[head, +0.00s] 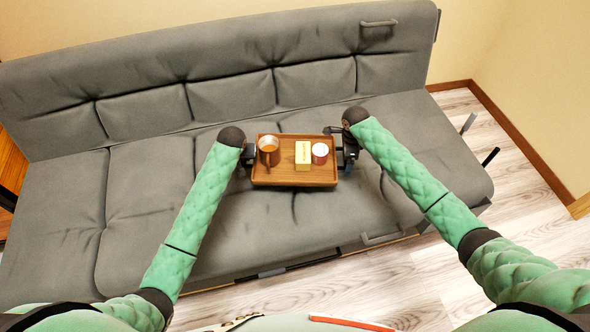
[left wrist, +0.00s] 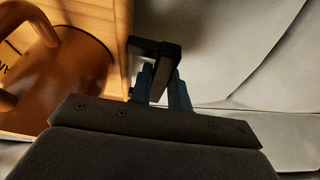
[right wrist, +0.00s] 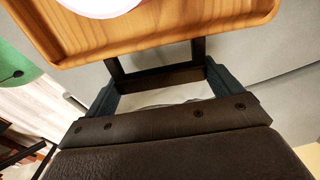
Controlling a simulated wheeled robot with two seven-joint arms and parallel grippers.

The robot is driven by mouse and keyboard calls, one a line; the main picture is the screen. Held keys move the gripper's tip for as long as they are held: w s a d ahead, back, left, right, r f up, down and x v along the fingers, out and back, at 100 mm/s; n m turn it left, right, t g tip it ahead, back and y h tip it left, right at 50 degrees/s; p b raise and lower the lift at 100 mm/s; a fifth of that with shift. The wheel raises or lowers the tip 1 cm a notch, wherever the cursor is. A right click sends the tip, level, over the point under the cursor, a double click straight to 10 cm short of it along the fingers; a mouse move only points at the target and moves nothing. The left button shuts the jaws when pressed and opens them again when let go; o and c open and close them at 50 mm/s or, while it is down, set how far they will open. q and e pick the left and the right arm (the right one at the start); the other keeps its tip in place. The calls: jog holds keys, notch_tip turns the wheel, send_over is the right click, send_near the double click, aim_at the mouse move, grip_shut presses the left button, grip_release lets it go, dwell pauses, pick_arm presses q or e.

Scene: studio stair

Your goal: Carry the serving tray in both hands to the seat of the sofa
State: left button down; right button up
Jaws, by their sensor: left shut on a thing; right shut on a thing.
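The wooden serving tray (head: 265,176) is over the seat of the grey sofa (head: 140,205), level or nearly so. I cannot tell whether it touches the cushion. On it are a brown mug (head: 268,150), a yellow box (head: 303,153) and a white-topped round thing (head: 320,150). My left gripper (head: 248,156) is shut on the tray's left handle; the dark handle (left wrist: 153,52) shows between its fingers in the left wrist view. My right gripper (head: 340,152) is shut on the right handle, a dark bar (right wrist: 160,82) in the right wrist view.
The sofa backrest (head: 230,60) rises behind the tray. Bare seat lies to both sides. Light wood floor (head: 530,220) is at the right and in front, with a wall (head: 545,90) at the right. A wooden edge (head: 10,165) shows at the far left.

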aim_at(247, 170)
pick_arm(q)
jog(key=shift+f+b, duration=0.2)
jog(key=shift+b, duration=0.1)
pick_arm(e)
jog(key=shift+a+f, duration=0.1)
jog(key=shift+f, duration=0.1)
pick_arm(q)
jog(key=shift+f+b, duration=2.2)
pick_arm(e)
jog(key=shift+f, duration=2.2)
pick_arm(q)
jog(key=c, duration=1.6)
grip_release()
pick_arm(e)
jog(key=o, duration=1)
pick_arm(q)
jog(key=shift+o, duration=1.4)
pick_arm(e)
jog(key=shift+r, duration=0.1)
pick_arm(q)
jog(key=v, duration=1.2)
pick_arm(e)
notch_tip(247, 170, up, 12)
jog(key=shift+f, duration=0.1)
pick_arm(q)
jog(key=shift+s, duration=0.1)
